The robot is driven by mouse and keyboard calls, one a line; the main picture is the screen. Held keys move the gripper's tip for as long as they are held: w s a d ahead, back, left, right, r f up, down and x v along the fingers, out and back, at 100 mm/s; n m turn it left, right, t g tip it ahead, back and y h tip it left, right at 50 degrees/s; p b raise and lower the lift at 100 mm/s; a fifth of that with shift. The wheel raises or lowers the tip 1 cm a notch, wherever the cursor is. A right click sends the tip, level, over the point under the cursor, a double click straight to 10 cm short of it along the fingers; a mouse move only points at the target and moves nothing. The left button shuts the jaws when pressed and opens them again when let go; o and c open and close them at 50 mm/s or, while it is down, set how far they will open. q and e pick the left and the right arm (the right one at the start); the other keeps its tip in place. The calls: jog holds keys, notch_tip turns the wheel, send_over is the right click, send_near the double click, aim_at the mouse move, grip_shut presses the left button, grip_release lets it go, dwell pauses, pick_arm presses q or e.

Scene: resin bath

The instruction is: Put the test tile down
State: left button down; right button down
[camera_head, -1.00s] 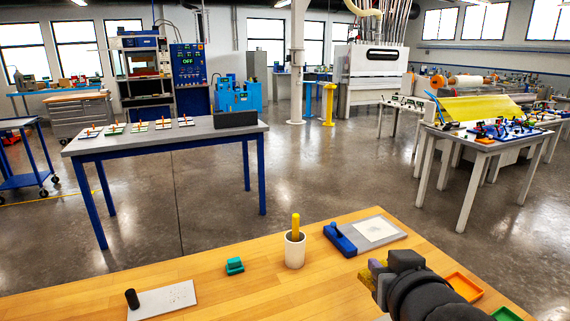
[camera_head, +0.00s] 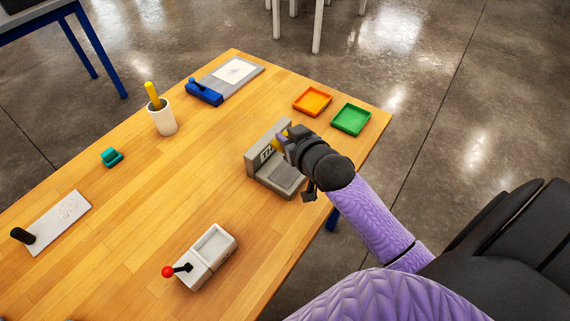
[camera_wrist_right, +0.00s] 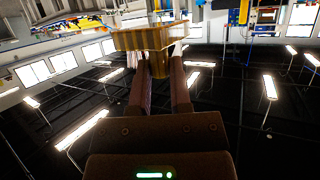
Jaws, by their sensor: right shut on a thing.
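The test tile appears as a small yellow piece (camera_head: 277,144) in the head view, mostly hidden by my right gripper (camera_head: 288,141). In the right wrist view it is a yellow-brown block (camera_wrist_right: 150,39) with a flat, wide top, held at the tips of the two fingers (camera_wrist_right: 160,75). The device has a low flat plate (camera_head: 286,176) in front. I cannot tell whether the tile touches the device. My left gripper is not in view.
An orange tray (camera_head: 313,101) and a green tray (camera_head: 351,119) lie near the table's right edge. A grey box with a red-knobbed lever (camera_head: 208,255) stands in front. A white cup (camera_head: 162,119), teal block (camera_head: 111,158), blue-handled board (camera_head: 228,80) and pale plate (camera_head: 60,222) are further left.

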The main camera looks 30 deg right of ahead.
notch_tip(320, 180, down, 9)
jog(key=b, duration=0.3)
jog(key=shift+f+b, duration=0.2)
jog(key=shift+b, duration=0.1)
jog(key=shift+a, duration=0.1)
jog(key=shift+f, duration=0.15)
jog(key=c, duration=1)
grip_release()
jog(key=shift+f, duration=0.15)
jog(key=o, duration=0.5)
jog(key=shift+c, duration=0.2)
